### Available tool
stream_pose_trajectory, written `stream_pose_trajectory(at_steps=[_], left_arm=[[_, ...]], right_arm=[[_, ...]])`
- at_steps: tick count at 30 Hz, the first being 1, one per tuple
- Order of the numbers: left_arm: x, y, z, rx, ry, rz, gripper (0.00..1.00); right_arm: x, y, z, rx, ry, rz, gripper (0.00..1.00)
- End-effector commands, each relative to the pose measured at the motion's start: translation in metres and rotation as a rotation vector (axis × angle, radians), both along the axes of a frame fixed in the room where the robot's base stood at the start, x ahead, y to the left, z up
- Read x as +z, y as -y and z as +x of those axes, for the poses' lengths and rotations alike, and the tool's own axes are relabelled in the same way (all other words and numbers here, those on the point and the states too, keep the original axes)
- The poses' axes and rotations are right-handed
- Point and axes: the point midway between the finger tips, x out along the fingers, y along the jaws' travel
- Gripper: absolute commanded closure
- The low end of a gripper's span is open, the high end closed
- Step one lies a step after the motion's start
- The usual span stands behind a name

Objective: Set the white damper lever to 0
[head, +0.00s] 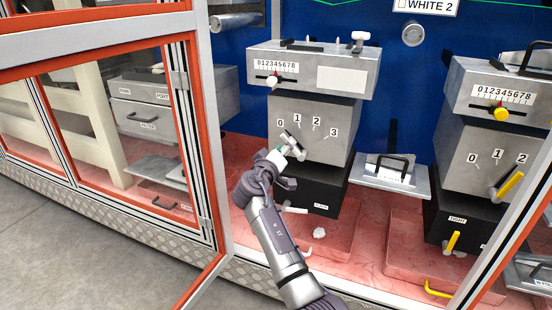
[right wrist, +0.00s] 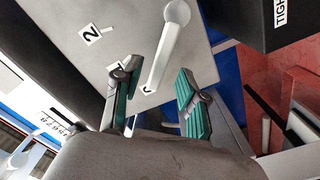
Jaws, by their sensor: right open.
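The white damper lever (right wrist: 168,48) shows in the right wrist view, on a grey panel. Its round hub is at the top and its arm slants down between my right gripper's two green-padded fingers. The right gripper (right wrist: 158,98) is open, with a gap visible between the lever and the right-hand finger. The lever tip lies by a partly covered number tag, which I cannot read surely. In the head view my right gripper (head: 291,143) is in front of the grey damper box (head: 341,112), below tags 0 and 1, and largely hides the lever. My left gripper is not in view.
A similar unit with a yellow lever (head: 510,185) stands at the right. A grey tray with a black handle (head: 391,172) is between the units. An orange-framed glass door (head: 110,125) is at the left. Red floor lies below the units.

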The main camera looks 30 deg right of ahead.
Motion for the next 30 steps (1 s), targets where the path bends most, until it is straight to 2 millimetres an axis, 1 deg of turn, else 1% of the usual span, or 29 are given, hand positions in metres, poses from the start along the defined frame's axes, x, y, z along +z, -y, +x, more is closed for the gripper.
stream_pose_trajectory(at_steps=[1, 6, 9, 12, 18, 30], left_arm=[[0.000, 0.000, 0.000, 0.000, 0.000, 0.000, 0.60], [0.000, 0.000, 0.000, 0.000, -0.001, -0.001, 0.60], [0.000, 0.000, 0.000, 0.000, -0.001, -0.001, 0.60], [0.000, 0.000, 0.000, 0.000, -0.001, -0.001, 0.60], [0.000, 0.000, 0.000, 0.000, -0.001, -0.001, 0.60], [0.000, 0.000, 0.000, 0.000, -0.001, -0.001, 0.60]], right_arm=[[-0.001, -0.011, -0.008, 0.003, 0.000, 0.002, 0.58], [-0.001, -0.038, -0.031, 0.002, -0.001, 0.000, 0.58], [-0.001, -0.051, -0.042, 0.001, -0.002, 0.000, 0.58], [0.000, -0.059, -0.050, 0.001, -0.002, -0.001, 0.58], [0.000, -0.065, -0.056, 0.000, -0.001, -0.001, 0.58], [0.000, -0.065, -0.055, 0.001, -0.001, -0.002, 0.58]])
